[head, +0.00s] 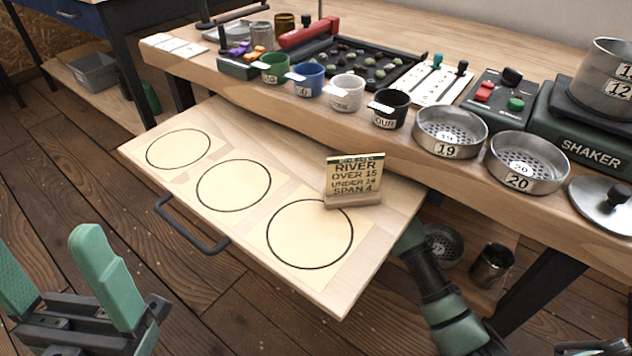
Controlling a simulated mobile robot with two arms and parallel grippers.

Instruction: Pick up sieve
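A metal vessel labelled 12 (610,90) sits on the shaker. A perforated metal sieve (443,246) is low down under the bench, partly hidden by my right arm. My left gripper (46,240), with green fingers, is open and empty at the lower left, away from the sieves.
The pull-out board (315,290) with three outlined circles and a handle (190,230) extends from the bench. A RIVER card (354,176) stands on it. Labelled cups (348,92), the shaker (590,145) and a metal lid (603,205) crowd the bench. A metal cup (492,266) stands below.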

